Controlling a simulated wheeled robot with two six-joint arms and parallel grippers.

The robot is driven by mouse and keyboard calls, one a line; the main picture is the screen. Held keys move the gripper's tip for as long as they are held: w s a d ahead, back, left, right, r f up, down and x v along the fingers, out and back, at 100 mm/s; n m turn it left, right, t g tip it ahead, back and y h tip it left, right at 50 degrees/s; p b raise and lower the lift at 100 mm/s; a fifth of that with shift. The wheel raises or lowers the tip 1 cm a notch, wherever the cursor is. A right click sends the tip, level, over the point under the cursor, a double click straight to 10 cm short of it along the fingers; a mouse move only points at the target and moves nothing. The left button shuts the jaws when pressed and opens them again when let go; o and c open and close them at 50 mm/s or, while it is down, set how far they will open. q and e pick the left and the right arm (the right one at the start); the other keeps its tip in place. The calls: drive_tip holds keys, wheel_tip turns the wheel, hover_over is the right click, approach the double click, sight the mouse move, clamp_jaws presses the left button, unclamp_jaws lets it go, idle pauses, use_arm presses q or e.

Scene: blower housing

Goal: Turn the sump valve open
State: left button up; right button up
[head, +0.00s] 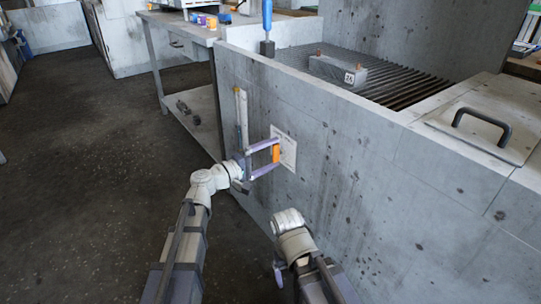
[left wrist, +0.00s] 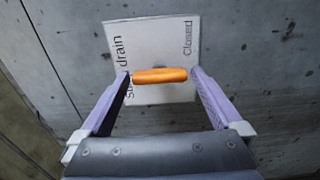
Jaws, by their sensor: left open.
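The sump valve's orange handle (head: 276,153) is on the side wall of the grey bench. It lies in front of a white label (head: 289,157) that reads "drain" and "Closed" in the left wrist view, with part of the text hidden. My left gripper (head: 277,152) is open, with one lilac finger at each end of the handle. In the left wrist view the handle (left wrist: 160,75) spans nearly the whole gap between the fingertips; I cannot tell whether they touch it. My right gripper (head: 279,274) hangs low at the bottom, mostly hidden by its arm.
A vertical gauge strip (head: 241,118) is on the wall left of the label. On the bench top are a slatted grate (head: 390,85), a block marked 2A (head: 338,70), a blue-handled tool (head: 267,20) and a lid with a black handle (head: 482,122). Floor at left is clear.

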use_arm(q)
drive_tip(key=v, duration=0.7)
drive_tip(key=shift+s+a, duration=0.25)
drive_tip(key=shift+a, duration=0.05)
drive_tip(key=x, duration=0.8)
idle(0.4)
drive_tip(key=m, duration=1.3)
drive_tip(key=shift+s+m, duration=0.1)
drive_tip(key=shift+m, duration=0.2)
drive_tip(key=m, duration=0.4)
drive_tip(key=shift+m, duration=0.3)
idle(0.4)
